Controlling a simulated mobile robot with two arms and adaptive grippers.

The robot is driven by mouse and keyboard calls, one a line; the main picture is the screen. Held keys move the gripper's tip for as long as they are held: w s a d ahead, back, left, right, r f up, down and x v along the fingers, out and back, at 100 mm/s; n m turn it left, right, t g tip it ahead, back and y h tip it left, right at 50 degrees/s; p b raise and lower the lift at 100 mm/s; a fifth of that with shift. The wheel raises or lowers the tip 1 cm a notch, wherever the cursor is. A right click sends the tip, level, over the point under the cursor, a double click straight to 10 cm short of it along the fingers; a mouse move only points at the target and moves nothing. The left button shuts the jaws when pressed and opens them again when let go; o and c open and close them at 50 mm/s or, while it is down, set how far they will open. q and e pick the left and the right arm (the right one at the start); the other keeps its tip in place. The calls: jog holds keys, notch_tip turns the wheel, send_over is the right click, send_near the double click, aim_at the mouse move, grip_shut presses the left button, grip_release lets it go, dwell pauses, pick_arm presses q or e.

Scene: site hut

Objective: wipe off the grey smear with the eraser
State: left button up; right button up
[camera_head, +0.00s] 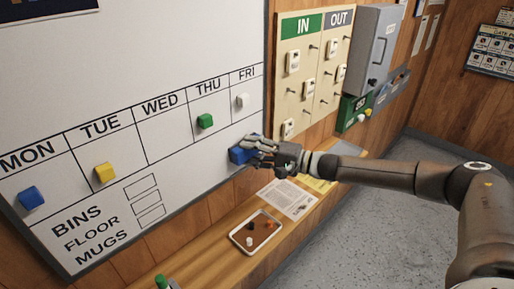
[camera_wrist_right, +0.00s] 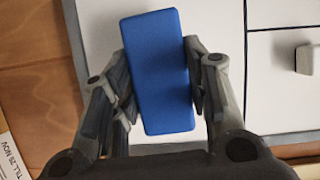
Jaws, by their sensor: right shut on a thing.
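The eraser (camera_head: 238,155) is a blue block held at the lower right of the whiteboard (camera_head: 135,45), below the FRI column. My right gripper (camera_head: 258,150) is shut on it. In the wrist view the eraser (camera_wrist_right: 158,70) sits between both fingers of the right gripper (camera_wrist_right: 160,95), long side along the fingers, with the board behind it. I cannot tell whether it touches the board. I see no grey smear in either view; the eraser and hand hide part of the board. My left gripper is not in view.
Blue, yellow, green and white magnets sit on the board's week grid. Below, a wooden ledge (camera_head: 208,246) holds a small tray (camera_head: 240,240) with small pieces and a paper sheet (camera_head: 287,198). An IN/OUT key board (camera_head: 308,75) and grey box (camera_head: 376,48) are to the right.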

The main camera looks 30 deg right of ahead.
aim_at(241, 157)
jog(key=shift+s+a+b, duration=0.15)
jog(key=shift+s+a, duration=0.1)
jog(key=shift+a, duration=0.5)
jog(key=shift+s+a+b, duration=0.15)
jog(key=shift+s+a, duration=0.1)
jog(key=shift+a, duration=0.45)
jog(key=shift+s+a, duration=0.2)
jog(key=shift+a, duration=0.3)
jog(key=shift+s+a+f+b, duration=0.1)
jog(key=shift+s+a+b, duration=0.15)
jog(key=shift+a+b, duration=0.3)
jog(key=shift+s+a+b, duration=0.2)
jog(key=shift+a+b, duration=0.15)
jog(key=shift+a, duration=0.3)
jog(key=shift+s+a, duration=0.15)
jog(key=shift+a, duration=0.3)
jog(key=shift+s+a+f+b, duration=0.1)
jog(key=shift+s+a+b, duration=0.15)
jog(key=shift+a+b, duration=0.5)
jog(key=shift+s+a+b, duration=0.2)
jog(key=shift+a+b, duration=0.25)
jog(key=shift+b, duration=0.45)
jog(key=shift+s+a+b, duration=0.2)
jog(key=shift+a+b, duration=0.2)
jog(key=shift+b, duration=0.05)
jog(key=shift+r, duration=0.2)
